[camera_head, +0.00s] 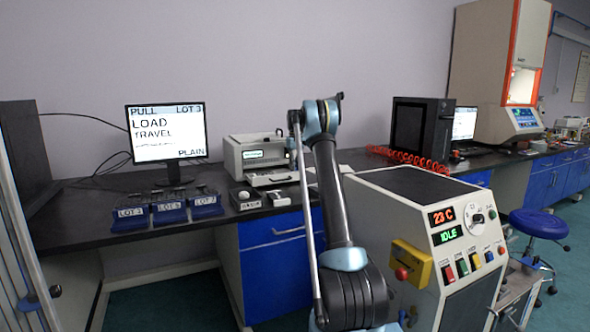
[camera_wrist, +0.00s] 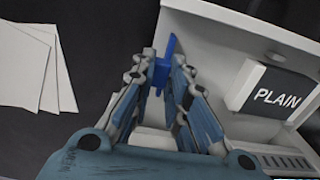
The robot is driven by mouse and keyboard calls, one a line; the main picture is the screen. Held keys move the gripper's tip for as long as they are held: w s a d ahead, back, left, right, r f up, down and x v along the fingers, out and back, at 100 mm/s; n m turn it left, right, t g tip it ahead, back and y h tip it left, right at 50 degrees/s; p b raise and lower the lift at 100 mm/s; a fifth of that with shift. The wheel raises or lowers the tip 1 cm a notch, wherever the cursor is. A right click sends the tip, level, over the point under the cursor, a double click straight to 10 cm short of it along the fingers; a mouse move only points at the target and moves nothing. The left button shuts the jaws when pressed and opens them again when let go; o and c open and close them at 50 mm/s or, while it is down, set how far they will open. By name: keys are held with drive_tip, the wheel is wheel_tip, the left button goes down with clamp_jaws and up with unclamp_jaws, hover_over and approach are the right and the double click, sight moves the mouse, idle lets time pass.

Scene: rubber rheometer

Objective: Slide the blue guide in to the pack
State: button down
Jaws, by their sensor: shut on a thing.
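The blue guide (camera_wrist: 168,52) is an upright blue piece in the wrist view, in the white tray-like housing of a machine (camera_wrist: 205,40). My gripper (camera_wrist: 162,72) has its fingertips on either side of the guide and is shut on it. A white surface (camera_wrist: 152,140) shows low between the fingers; I cannot tell whether it is the pack. The fingers hide much of the tray around the guide.
A dark panel reading PLAIN (camera_wrist: 278,96) is right of my gripper. Loose white sheets (camera_wrist: 30,65) lie left. In the head view, a monitor (camera_head: 166,132) and blue LOT boxes (camera_head: 168,212) stand left; a control cabinet (camera_head: 405,190) is right.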

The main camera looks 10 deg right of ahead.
drive_tip(key=a, duration=0.1)
drive_tip(key=s+a, duration=0.1)
drive_tip(key=a, duration=0.1)
drive_tip(key=shift+s+a, duration=0.1)
drive_tip(key=shift+a, duration=0.15)
drive_tip(key=c, duration=1.6)
unclamp_jaws()
drive_tip(key=shift+o, duration=0.2)
wheel_tip(320, 180, up, 12)
